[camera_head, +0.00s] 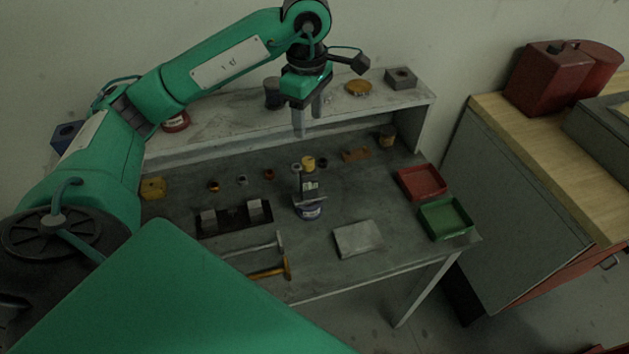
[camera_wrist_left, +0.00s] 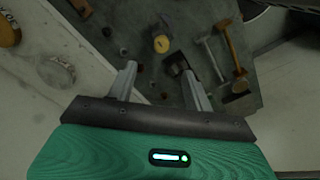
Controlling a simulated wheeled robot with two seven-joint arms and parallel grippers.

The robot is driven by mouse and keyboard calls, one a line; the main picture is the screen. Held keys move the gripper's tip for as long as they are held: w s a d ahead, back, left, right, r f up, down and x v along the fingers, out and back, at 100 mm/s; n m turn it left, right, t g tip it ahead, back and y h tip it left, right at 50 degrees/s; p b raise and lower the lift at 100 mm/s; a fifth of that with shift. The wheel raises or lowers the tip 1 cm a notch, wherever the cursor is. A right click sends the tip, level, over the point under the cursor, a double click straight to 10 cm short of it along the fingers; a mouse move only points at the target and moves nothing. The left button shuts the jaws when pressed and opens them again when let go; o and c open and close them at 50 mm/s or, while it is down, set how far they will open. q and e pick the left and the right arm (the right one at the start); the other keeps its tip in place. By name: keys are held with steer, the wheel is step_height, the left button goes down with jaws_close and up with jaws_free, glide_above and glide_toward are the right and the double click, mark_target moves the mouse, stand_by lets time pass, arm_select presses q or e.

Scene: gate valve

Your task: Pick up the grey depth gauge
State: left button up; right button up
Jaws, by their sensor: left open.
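The grey depth gauge (camera_head: 309,188) appears to be the small upright piece with a crossbar in the middle of the workbench in the head view. It stands over a blue-and-white round tin (camera_head: 311,211); I cannot tell how the two touch. My left gripper (camera_head: 309,120) is open and empty, pointing down above the bench's rear shelf, well above and behind the gauge. Its two fingers (camera_wrist_left: 158,85) also show spread in the left wrist view, with nothing between them. I cannot pick out the gauge surely in that view. My right gripper is not in view.
Around the gauge are a black block with grey cubes (camera_head: 234,217), a grey-headed hammer (camera_head: 279,240), an orange hammer (camera_head: 286,268) and a flat grey plate (camera_head: 358,239). Red (camera_head: 422,183) and green (camera_head: 445,218) trays sit at right. The raised shelf (camera_head: 225,126) runs along the back.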

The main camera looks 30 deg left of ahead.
mark_target(308, 160)
arm_select(q)
steer(key=f, duration=0.1)
steer(key=s+f, duration=0.1)
steer(key=shift+f, duration=0.3)
steer(key=f, duration=0.3)
steer(key=shift+w+f+p, duration=0.25)
steer(key=shift+f+p, duration=0.05)
steer(key=shift+f, duration=0.45)
steer(key=shift+f+p, duration=0.35)
step_height(308, 160, down, 4)
steer(key=shift+r+p, duration=0.2)
steer(key=shift+p, duration=0.95)
steer(key=shift+w+f, duration=0.1)
steer(key=shift+f, duration=0.45)
jaws_close()
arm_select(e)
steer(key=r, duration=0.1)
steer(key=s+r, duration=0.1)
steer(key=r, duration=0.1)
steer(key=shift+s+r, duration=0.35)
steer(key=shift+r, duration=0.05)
